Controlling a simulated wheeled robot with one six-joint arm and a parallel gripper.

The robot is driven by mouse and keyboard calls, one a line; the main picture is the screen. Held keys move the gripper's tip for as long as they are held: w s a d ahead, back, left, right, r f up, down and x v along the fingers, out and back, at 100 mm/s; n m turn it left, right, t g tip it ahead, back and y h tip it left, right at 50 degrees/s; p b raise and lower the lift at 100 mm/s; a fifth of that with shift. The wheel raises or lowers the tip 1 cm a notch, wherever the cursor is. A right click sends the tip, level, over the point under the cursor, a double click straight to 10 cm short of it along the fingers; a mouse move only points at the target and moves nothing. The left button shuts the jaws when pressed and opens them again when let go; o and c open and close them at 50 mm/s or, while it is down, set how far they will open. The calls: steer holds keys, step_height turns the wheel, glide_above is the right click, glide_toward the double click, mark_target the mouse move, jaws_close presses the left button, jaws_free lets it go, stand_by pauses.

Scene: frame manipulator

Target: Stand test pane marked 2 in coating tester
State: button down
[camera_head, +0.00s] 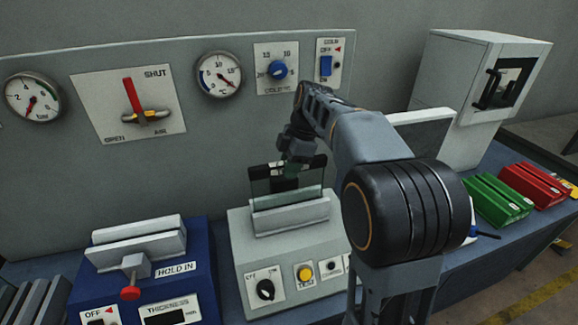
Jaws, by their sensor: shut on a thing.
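A clear glass pane (264,190) with dark marks along its top edge stands upright at the slot of a light grey tester (240,255). The tester has a black knob and a yellow TEST button on its front. My gripper (288,177) is shut on the pane's top edge from above. The pane's lower edge is hidden behind the tester's front slot bar, so I cannot tell how deep it sits. No number on the pane can be read. My arm hides the tester's right side.
A blue thickness device (195,265) with a red-knobbed clamp stands left of the tester. Green (497,200) and red (533,185) slotted racks lie at right, below a white cabinet (470,75). A gauge panel (215,130) rises close behind.

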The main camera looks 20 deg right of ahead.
steer(key=shift+f+b, duration=0.45)
steer(key=shift+f, duration=0.1)
stand_by(0.4)
steer(key=c, duration=0.9)
jaws_free()
steer(key=p+v, duration=0.1)
steer(key=v, duration=1.3)
steer(key=s+a+f+m+t+h, duration=0.1)
steer(key=s+f+m, duration=0.5)
steer(key=s+a+f+m+t+h, duration=0.1)
steer(key=s+a+f+m+t, duration=0.1)
steer(key=s+f+m, duration=0.4)
steer(key=s+a+f+m+t+h, duration=0.1)
steer(key=s+f+m, duration=0.4)
steer(key=f+m, duration=0.1)
steer(key=shift+s+a+f, duration=0.15)
steer(key=shift+s+f, duration=0.25)
steer(key=shift+f, duration=0.05)
